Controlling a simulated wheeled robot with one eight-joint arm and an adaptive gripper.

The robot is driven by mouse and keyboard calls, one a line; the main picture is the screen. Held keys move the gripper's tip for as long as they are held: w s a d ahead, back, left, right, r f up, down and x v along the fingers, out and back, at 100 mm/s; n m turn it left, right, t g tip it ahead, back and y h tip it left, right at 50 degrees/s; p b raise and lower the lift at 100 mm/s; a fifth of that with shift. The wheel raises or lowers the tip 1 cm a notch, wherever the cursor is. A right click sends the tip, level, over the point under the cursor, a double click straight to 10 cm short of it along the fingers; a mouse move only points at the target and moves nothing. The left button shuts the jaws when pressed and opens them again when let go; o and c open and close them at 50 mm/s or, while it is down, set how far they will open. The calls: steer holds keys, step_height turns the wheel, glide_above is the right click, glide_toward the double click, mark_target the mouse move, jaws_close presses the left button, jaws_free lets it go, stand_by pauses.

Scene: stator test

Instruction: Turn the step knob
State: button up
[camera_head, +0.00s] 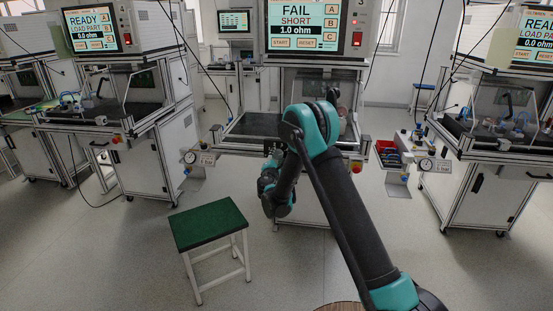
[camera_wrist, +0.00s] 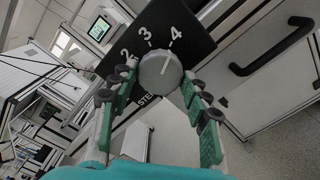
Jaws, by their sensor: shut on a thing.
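The step knob (camera_wrist: 158,74) is a round grey knob with a white pointer line, on a dark plate (camera_wrist: 190,22) in the wrist view. White numbers 2, 3 and 4 show around it. The pointer line points up and slightly right, toward the 4. My gripper (camera_wrist: 160,82) has its green-padded fingers on either side of the knob, shut on it. The lettering below the knob is partly hidden by a finger. In the head view my arm reaches to the middle station, and the knob is not clearly visible.
The middle screen (camera_head: 303,27) reads FAIL, SHORT, 1.0 ohm. A green-topped stool (camera_head: 208,223) stands at left front. Other test stations stand at left and right, with READY screens. A black handle (camera_wrist: 272,48) is right of the knob. Floor between stations is mostly clear.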

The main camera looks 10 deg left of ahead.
steer(key=shift+m, duration=0.3)
steer(key=o, duration=1.2)
steer(key=shift+c, duration=0.2)
steer(key=shift+s, duration=0.1)
steer(key=s, duration=1.2)
steer(key=shift+a, duration=0.2)
